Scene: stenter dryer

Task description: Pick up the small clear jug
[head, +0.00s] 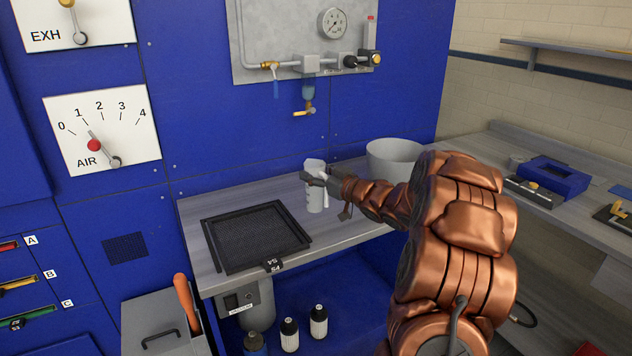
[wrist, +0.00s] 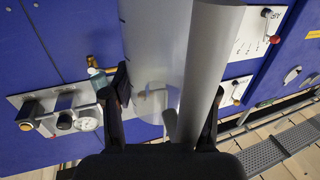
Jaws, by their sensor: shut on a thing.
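The small clear jug (head: 315,197) is a pale, translucent upright vessel at the back middle of the grey bench. My gripper (head: 322,181) is shut on the jug, with the fingers on either side of its upper part. In the wrist view, the jug (wrist: 150,45) fills the space between the two dark fingers of my gripper (wrist: 168,95), and its handle shows at the lower right. Whether the jug's base touches the bench is hard to tell.
A black mesh tray (head: 228,250) lies on the bench left of the jug. A large grey bowl (head: 376,168) stands close on the right. A blue wall with a gauge panel (head: 250,45) and a small valve (head: 304,112) rises behind. Bottles (head: 289,333) stand below.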

